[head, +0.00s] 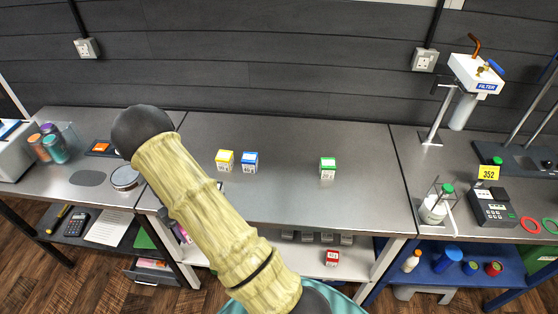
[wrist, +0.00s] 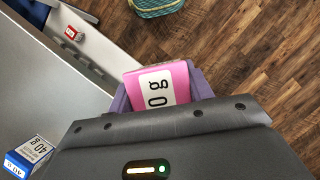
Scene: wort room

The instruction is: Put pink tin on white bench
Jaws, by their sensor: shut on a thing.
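My gripper (wrist: 160,90) is shut on the pink tin (wrist: 157,72), a pink box with a white label, held between purple fingers. In the wrist view the tin shows against the wood floor, just off the bench edge. The white bench is likely the middle one (head: 285,203), with a grey top and white frame; its top also shows in the wrist view (wrist: 65,105). In the head view my arm hides most of the gripper; a small pink patch shows beside the arm, below the bench's front edge.
On the middle bench stand a yellow tin (head: 225,160), a blue tin (head: 249,162) and a green tin (head: 327,168). A red tin (head: 332,258) is on its lower shelf. The middle front of the top is clear. A filter stand (head: 436,115) is at right.

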